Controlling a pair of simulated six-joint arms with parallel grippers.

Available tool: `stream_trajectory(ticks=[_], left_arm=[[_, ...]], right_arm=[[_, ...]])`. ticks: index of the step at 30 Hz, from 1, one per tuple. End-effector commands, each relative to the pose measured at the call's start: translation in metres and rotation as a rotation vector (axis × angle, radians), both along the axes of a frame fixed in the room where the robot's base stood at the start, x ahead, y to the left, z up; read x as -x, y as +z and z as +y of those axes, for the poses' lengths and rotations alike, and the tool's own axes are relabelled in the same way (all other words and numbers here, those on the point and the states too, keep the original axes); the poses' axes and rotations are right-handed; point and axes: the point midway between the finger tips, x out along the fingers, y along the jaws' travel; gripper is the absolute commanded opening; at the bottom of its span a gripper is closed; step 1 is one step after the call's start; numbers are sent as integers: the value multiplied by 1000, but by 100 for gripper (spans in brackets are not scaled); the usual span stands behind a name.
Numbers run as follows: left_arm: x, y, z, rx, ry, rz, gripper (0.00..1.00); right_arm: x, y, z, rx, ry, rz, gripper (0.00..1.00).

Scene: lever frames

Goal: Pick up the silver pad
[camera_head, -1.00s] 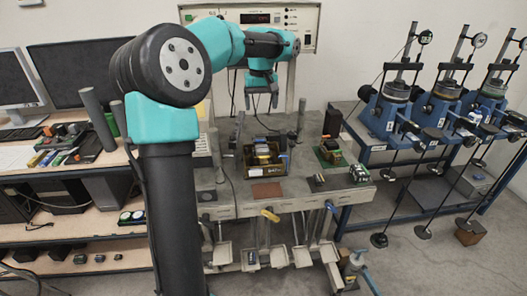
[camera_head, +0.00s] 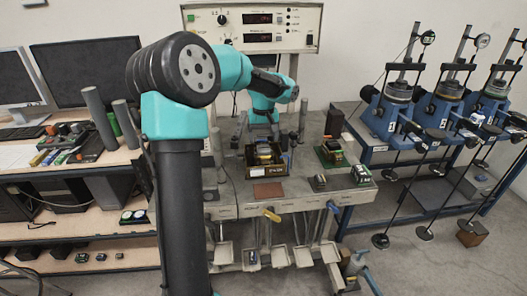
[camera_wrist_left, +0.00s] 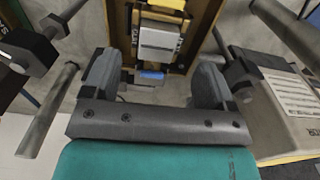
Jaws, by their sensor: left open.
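A silver-grey block (camera_wrist_left: 160,42), which looks like the silver pad, lies in an open brown box (camera_wrist_left: 204,22) in the left wrist view. A yellow piece (camera_wrist_left: 166,5) and a blue piece (camera_wrist_left: 152,75) lie on either side of it. In the head view the box (camera_head: 281,172) stands on the grey bench, and its contents are too small to tell apart surely. My left gripper (camera_wrist_left: 157,78) is open and empty, its fingers apart near the box. In the head view it is above and behind the box, its fingers hard to make out. My right gripper is not in view.
A brown flat plate (camera_head: 267,190) lies in front of the box. Upright grey rods (camera_head: 302,118) rise near the box. An instrument panel (camera_head: 252,27) stands behind.

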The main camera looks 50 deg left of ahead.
Motion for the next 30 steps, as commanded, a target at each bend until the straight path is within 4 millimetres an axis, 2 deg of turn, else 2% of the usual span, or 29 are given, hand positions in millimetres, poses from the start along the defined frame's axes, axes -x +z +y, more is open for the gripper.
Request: stream_trajectory(ticks=[8,21,30], left_arm=[[0,-2,0,1,0,1,79],[0,-50,-3,1,0,1,79],[0,-52,-3,1,-1,-1,79]], right_arm=[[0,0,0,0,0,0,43],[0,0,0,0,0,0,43],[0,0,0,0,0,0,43]])
